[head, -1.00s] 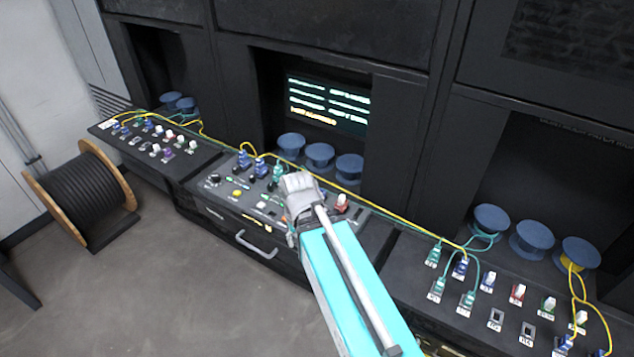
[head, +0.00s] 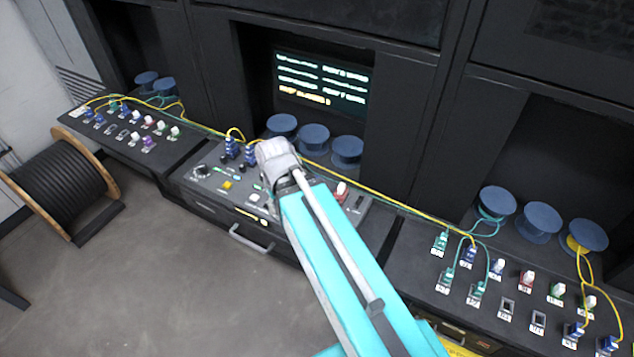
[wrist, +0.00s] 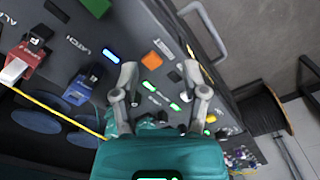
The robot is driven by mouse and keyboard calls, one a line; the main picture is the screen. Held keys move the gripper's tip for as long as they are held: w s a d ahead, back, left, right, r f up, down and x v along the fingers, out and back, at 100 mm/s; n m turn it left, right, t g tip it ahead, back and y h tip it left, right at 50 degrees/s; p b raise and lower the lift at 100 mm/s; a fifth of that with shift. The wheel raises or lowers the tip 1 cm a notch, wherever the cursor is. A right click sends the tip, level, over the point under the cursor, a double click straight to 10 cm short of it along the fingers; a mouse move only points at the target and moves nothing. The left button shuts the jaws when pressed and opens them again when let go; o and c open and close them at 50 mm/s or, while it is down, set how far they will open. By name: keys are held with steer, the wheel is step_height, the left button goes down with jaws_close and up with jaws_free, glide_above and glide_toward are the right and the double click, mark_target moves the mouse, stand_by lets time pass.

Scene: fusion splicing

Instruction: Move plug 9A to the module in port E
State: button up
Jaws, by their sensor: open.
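My gripper (head: 280,160) hangs over the middle console (head: 212,208), close to the right of two blue plugs (head: 241,151). In the wrist view my gripper (wrist: 163,98) has its two grey fingers spread apart, with panel lights and buttons showing between them. A blue plug (wrist: 80,88) and a red plug with a white end (wrist: 22,62) stand on the panel left of the fingers. Plug labels are too small to read, so I cannot tell which plug is 9A or which port is E. My gripper hides part of the middle console.
The right desk (head: 415,238) holds green, blue and red plugs and empty ports. The left desk (head: 96,148) holds more plugs. Yellow and green fibres run along the consoles from blue spools (head: 314,138). A screen (head: 322,85) glows behind. A cable drum (head: 60,185) stands on the floor.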

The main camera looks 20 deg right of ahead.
mark_target(249, 146)
steer(key=shift+o, duration=1.2)
steer(key=shift+w, duration=0.1)
steer(key=w+r+n+p, duration=0.2)
steer(key=w, duration=0.7)
steer(key=w+r+n+p, duration=0.2)
steer(key=w, duration=0.8)
steer(key=w+r+n+p, duration=0.2)
steer(key=w+n, duration=0.1)
steer(key=w, duration=0.7)
steer(key=shift+a, duration=0.2)
steer(key=shift+f, duration=0.1)
step_height(249, 146, down, 9)
steer(key=b, duration=0.9)
jaws_close()
steer(key=shift+r, duration=0.35)
